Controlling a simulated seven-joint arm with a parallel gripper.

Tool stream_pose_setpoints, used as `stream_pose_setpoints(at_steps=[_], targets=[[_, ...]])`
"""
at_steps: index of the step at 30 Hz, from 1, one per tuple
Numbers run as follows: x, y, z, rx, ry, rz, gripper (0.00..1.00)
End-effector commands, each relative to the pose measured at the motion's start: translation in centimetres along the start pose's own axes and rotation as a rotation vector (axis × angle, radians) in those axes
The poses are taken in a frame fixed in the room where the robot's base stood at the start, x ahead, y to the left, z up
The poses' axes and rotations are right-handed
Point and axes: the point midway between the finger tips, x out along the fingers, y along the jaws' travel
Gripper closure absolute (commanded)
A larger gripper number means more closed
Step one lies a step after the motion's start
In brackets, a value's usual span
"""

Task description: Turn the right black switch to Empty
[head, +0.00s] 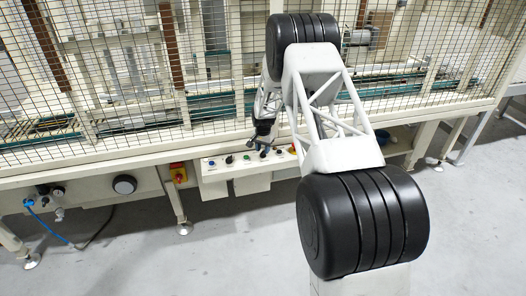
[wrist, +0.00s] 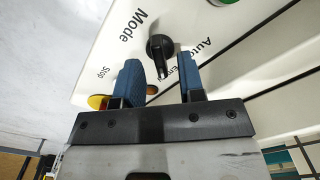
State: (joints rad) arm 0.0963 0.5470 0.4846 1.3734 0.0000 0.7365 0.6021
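The black switch (wrist: 160,47) sits on the white control panel, in the wrist view beside the printed words "Mode", "Auto", "Stop" and a partly covered word starting "Em". My gripper (wrist: 162,60) has two blue fingers spread apart, with the switch at the gap between their tips. The right finger is close to the knob; I cannot tell if either finger touches it. In the head view my gripper (head: 265,145) is at the right part of the control panel (head: 214,176), and the switch there is too small and covered to make out clearly.
A green button (wrist: 223,2) is at the top of the wrist view. A yellow part (wrist: 97,102) lies beside the left finger. In the head view a left black switch (head: 229,159) and a blue button (head: 211,162) show. A wire mesh fence (head: 110,80) stands behind the panel.

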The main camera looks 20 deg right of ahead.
Motion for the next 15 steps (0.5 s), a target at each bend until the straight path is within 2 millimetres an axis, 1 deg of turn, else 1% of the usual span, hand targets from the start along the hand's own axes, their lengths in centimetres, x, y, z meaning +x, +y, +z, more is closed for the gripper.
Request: stream_pose_setpoints(at_steps=[9, 15], targets=[[-2.7, 0.0, 0.0, 0.0, 0.001, 0.0, 0.64], [-3.6, 0.0, 0.0, 0.0, 0.0, 0.0, 0.64]])
